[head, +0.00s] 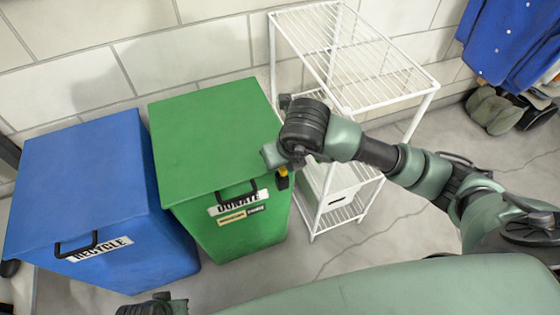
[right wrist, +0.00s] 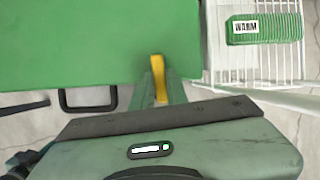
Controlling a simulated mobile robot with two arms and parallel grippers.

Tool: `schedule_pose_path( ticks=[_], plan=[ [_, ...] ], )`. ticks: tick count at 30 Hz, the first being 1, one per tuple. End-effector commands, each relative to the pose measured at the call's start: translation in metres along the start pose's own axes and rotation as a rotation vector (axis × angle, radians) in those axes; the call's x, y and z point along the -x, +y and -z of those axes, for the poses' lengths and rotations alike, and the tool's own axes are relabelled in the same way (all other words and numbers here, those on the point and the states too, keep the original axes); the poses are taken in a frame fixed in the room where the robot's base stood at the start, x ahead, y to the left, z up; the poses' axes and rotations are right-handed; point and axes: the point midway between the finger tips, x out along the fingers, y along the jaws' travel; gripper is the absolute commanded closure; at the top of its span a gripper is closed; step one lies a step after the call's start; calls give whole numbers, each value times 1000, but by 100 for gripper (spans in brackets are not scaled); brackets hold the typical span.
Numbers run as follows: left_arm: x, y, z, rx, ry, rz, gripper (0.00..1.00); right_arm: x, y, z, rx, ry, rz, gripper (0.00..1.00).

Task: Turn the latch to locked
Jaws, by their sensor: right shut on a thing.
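The yellow latch (right wrist: 158,78) is at the front edge of the green bin (right wrist: 80,45), towards its right corner. In the wrist view it stands nearly upright in the picture, with my right gripper (right wrist: 159,90) shut on it. In the head view only a small yellow and black part of the latch (head: 283,171) shows below my right wrist, at the right of the green donate bin (head: 205,130). My wrist hides the rest of the latch and the fingertips there. My left gripper is not clearly in view.
A blue recycle bin (head: 85,180) stands left of the green bin. A white wire rack (head: 345,60) stands close on its right, near my right arm. The bin's black handle (head: 236,193) sticks out left of the latch. Clothes (head: 510,40) hang far right.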

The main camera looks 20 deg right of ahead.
Motion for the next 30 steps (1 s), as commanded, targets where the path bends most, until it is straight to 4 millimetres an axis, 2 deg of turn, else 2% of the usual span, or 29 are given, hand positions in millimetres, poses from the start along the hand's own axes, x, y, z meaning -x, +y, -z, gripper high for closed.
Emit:
schedule_pose_path(
  ticks=[9,23,24,26,30],
  plan=[
    [5,0,2,0,5,0,100,1,-1,-1,-89,-3,37,100],
    [5,0,2,1,3,0,100,1,-2,-1,-102,-2,43,100],
    [5,0,2,1,3,0,100,1,-2,-1,-102,-2,43,83],
    [5,0,2,1,3,0,100,0,-2,-1,-102,-2,43,66],
    [5,0,2,1,3,0,100,0,-2,-1,-101,-1,42,64]
  ],
)
